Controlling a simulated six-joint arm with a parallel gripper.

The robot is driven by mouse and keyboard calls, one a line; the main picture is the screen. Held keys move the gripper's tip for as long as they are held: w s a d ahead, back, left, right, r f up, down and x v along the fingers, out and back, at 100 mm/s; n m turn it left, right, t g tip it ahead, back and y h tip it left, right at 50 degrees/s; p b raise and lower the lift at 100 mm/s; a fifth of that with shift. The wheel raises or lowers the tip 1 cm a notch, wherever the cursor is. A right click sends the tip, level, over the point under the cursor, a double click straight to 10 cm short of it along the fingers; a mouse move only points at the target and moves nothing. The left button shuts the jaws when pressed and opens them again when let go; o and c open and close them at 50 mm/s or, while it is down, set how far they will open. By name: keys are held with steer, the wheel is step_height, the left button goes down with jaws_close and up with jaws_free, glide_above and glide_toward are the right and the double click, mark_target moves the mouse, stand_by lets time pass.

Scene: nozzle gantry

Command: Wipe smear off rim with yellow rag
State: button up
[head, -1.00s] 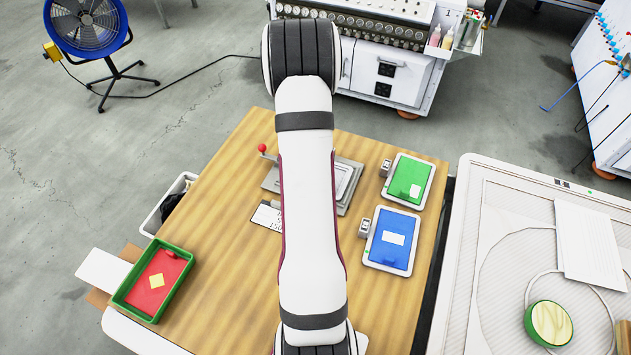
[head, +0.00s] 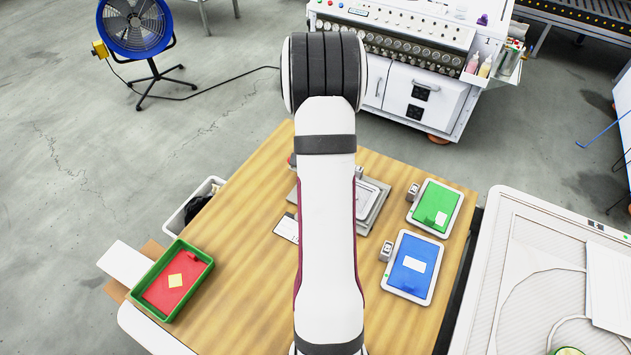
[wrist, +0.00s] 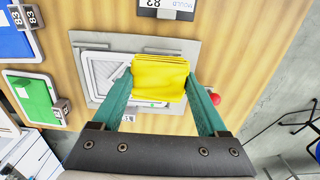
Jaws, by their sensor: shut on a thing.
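My gripper (wrist: 163,88), with two teal fingers, is shut on a folded yellow rag (wrist: 160,76) in the wrist view. The rag is over a grey plate (wrist: 186,47) that carries a white-rimmed frame (wrist: 92,64), covering part of it. I cannot tell whether the rag touches the rim. No smear can be made out; the rag and fingers hide part of the rim. In the head view my arm hides the gripper, the rag and much of the plate (head: 373,217).
A red knob (wrist: 214,99) stands beside the plate. Green (head: 435,207) and blue (head: 410,265) panels lie right of the plate in the head view. A green-rimmed red tray (head: 148,309) sits at the table's left. Bare wooden table (head: 245,260) lies between tray and arm.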

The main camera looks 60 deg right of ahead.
steer(key=shift+r, duration=1.45)
steer(key=w+a+r+n, duration=0.4)
steer(key=w+a, duration=0.1)
steer(key=a, duration=0.3)
steer(key=w+a+r+n, duration=0.4)
steer(key=a+r+n, duration=0.1)
steer(key=a, duration=0.4)
steer(key=w+a+r+n, duration=0.4)
steer(key=w+a, duration=0.1)
steer(key=a, duration=0.3)
steer(key=s+a+r+n, duration=0.1)
steer(key=a+r+n, duration=0.4)
steer(key=a, duration=0.6)
steer(key=shift+s+r, duration=0.15)
